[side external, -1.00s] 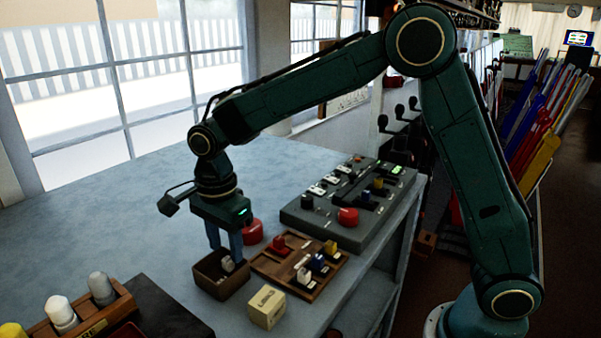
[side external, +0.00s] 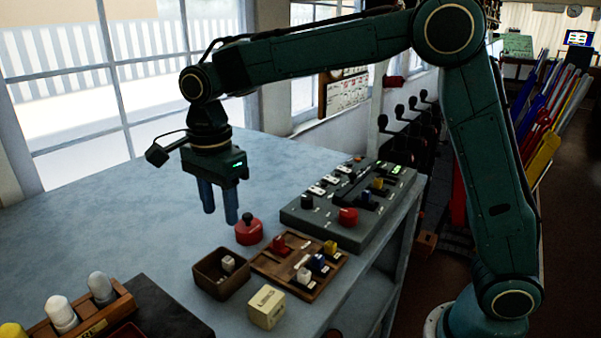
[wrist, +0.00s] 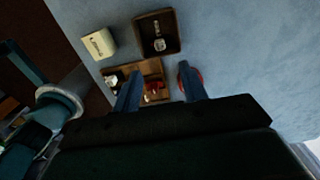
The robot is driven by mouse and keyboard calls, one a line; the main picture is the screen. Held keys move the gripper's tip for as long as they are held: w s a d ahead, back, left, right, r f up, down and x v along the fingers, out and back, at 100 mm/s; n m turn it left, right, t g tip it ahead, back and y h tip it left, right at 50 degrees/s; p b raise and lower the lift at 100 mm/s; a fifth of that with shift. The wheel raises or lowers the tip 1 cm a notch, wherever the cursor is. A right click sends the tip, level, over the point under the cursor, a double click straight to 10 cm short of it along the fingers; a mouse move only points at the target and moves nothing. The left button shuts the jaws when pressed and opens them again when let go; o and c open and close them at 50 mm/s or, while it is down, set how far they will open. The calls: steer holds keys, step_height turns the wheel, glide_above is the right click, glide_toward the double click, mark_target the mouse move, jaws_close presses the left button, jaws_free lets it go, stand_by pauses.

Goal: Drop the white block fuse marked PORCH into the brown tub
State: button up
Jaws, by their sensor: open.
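A white block fuse (side external: 228,263) lies inside the brown tub (side external: 212,286); its marking is too small to read. In the wrist view the white fuse (wrist: 159,44) shows on the floor of the tub (wrist: 172,20). My gripper (side external: 220,216) is open and empty, its fingers pointing down well above the table and clear of the tub. In the wrist view the fingers (wrist: 159,72) are apart with nothing held between them.
A wooden rack (side external: 265,265) with red, white, blue and yellow fuses stands right of the tub. A cream box (side external: 267,308) sits in front. A red round object (side external: 249,232) is behind the tub. A grey control panel (side external: 325,229) lies behind right.

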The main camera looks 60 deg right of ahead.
step_height(320, 180, up, 6)
steer(key=shift+f, duration=0.2)
stand_by(0.5)
steer(key=s+d+r+n+t, duration=0.3)
steer(key=s+d+n, duration=0.65)
steer(key=s, duration=0.35)
steer(key=s+d+f+n+t, duration=0.1)
steer(key=s+d+f+n, duration=0.1)
steer(key=s, duration=0.4)
steer(key=s+d+f+n+t, duration=0.1)
steer(key=s+d+f+n, duration=0.2)
steer(key=s+n, duration=0.3)
steer(key=shift+s+f+t, duration=0.3)
steer(key=shift+f, duration=0.2)
steer(key=shift+d+n, duration=0.1)
steer(key=shift+n, duration=0.15)
